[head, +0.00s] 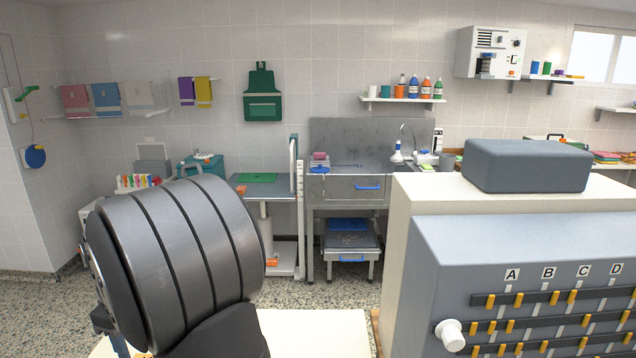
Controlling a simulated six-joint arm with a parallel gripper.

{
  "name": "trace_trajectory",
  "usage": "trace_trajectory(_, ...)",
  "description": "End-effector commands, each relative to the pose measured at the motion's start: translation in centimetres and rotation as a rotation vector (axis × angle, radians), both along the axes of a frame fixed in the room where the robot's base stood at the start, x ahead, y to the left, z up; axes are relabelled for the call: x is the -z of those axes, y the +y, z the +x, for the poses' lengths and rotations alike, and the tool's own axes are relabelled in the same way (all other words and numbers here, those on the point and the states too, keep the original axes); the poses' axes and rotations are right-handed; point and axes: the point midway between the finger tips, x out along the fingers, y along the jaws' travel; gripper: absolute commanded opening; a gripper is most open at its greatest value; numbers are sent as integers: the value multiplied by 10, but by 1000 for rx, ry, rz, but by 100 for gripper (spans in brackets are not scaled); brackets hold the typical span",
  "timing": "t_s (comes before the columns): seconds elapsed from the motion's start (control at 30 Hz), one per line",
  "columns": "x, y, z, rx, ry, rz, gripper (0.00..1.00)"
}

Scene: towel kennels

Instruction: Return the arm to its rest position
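A thick dark ribbed section of my arm (180,265) fills the lower left of the head view, close to the camera. Its lower end runs out of the bottom of the frame. My gripper does not show, so I cannot see whether it is open, shut or holding anything.
A grey panel (455,262) with yellow tabs and letters A to D stands at the right on a cream cabinet (425,200), which carries a grey block (527,166). A steel sink unit (350,190) and a table with a green mat (257,178) stand at the back wall.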

Motion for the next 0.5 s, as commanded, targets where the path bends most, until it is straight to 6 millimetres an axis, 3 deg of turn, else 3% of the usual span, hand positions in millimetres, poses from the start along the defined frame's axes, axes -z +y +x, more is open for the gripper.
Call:
trace_trajectory(0.37, 78, 0, -2, -1, 4, -3, 50)
trace_trajectory(0.5, 76, 0, -1, -112, 0, 1, 50)
